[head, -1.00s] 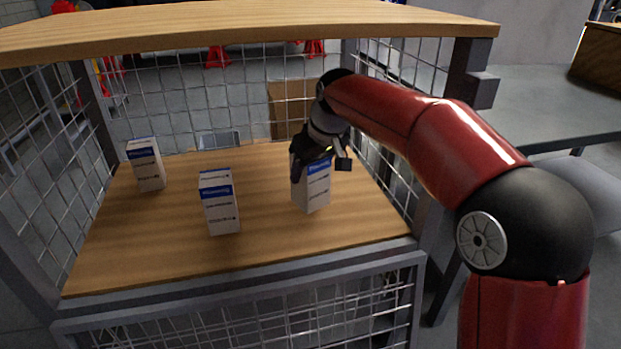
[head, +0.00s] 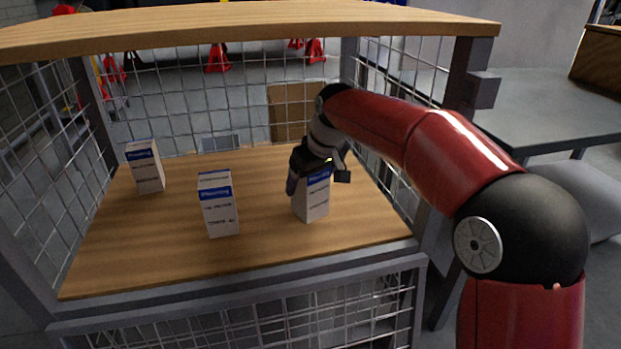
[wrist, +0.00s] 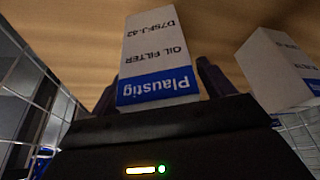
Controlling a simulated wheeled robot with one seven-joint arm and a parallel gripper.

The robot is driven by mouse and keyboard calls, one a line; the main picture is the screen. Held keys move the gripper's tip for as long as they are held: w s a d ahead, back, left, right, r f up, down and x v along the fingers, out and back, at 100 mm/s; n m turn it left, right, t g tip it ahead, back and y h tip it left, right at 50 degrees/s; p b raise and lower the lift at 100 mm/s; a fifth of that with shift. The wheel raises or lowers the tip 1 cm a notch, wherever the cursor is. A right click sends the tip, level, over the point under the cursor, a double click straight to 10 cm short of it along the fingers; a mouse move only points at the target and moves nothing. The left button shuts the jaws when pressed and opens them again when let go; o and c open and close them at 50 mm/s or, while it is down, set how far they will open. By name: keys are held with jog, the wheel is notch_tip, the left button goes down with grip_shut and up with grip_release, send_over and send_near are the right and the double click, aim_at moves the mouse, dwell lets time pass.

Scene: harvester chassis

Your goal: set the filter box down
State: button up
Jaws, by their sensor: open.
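The filter box (head: 311,205), white with a blue band, stands upright on the wooden shelf (head: 265,250) at its right side. My gripper (head: 317,180) is open, with its fingers still around the top of this box. In the wrist view the box (wrist: 155,60) shows its "Plaustig" and "OIL FILTER" print between the dark fingers. Whether a finger touches it cannot be told. The gripper hides part of the box's top in the head view.
Two similar boxes stand on the shelf, one in the middle (head: 219,210) and one at the back left (head: 146,168). Wire mesh (head: 175,110) closes the back and sides. A wooden top (head: 240,25) lies overhead. The shelf's front is clear.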

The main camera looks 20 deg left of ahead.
jog(key=p+v, duration=0.1)
jog(key=v, duration=0.6)
jog(key=shift+w+a+r+p, duration=0.1)
jog(key=shift+r+p, duration=0.1)
jog(key=shift+p, duration=0.2)
jog(key=shift+r, duration=0.2)
